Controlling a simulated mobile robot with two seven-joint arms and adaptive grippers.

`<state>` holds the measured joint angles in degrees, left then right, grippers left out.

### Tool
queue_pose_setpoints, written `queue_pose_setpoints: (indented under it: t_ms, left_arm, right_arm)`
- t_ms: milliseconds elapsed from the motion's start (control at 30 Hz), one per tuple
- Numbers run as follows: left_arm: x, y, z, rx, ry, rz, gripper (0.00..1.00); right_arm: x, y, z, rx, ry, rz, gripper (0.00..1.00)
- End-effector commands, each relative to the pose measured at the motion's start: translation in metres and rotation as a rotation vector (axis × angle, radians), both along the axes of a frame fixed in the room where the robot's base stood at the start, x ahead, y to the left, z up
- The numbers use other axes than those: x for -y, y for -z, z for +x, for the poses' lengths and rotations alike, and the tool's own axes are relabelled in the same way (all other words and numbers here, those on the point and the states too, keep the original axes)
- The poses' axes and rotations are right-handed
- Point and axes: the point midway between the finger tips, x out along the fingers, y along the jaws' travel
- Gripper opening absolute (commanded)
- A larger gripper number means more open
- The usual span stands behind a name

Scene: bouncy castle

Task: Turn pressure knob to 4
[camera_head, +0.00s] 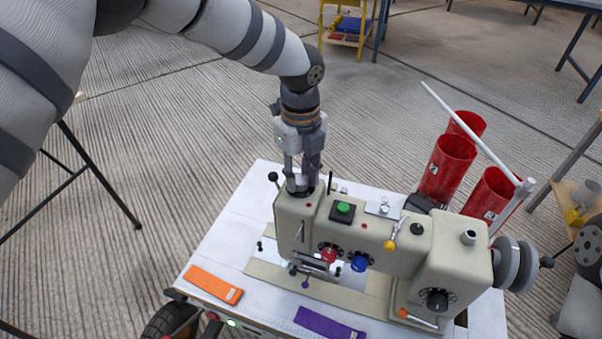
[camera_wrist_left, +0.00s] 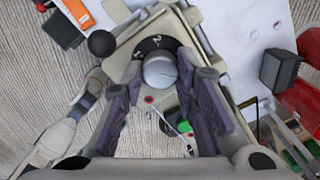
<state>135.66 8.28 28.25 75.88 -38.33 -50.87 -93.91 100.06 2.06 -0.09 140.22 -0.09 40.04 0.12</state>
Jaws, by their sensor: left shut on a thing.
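The beige sewing machine (camera_head: 388,240) stands on a white table. The pressure knob, a round grey knob (camera_wrist_left: 159,71) on a dark dial (camera_wrist_left: 150,45), sits on top of the machine's left end. My left gripper (camera_head: 303,180) comes down onto it from above. In the left wrist view, my left gripper (camera_wrist_left: 163,85) has its two purple-grey fingers on either side of the knob, shut on it. The dial marks are too small to read, so the knob's setting cannot be told. My right gripper is not in view.
Close to the gripper are a black ball-ended lever (camera_head: 273,177) and a green button (camera_head: 344,208). Red cylinders (camera_head: 447,168) and a white rod (camera_head: 470,133) stand at the back right. Orange fabric (camera_head: 213,285) and purple fabric (camera_head: 328,324) lie on the table.

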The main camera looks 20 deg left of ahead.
Motion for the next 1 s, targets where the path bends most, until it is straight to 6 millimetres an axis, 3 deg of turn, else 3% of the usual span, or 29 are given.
queue_pose_setpoints:
  t_ms: [400,933,967,1000]
  left_arm:
    - [-0.0008,0.0015,-0.0006,-0.002,0.161,0.001,0.0]
    - [-0.0008,0.0015,-0.0008,-0.003,0.18,0.001,0.0]
    - [-0.0008,0.0015,-0.0008,-0.003,0.18,0.001,0.32]
    - [-0.0008,0.0015,-0.0008,-0.002,0.18,0.001,0.36]
  right_arm:
    - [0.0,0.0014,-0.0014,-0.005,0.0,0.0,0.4]
    - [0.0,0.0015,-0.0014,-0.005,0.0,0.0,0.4]
    - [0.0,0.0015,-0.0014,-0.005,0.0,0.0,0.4]
    - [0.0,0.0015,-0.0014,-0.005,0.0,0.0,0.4]
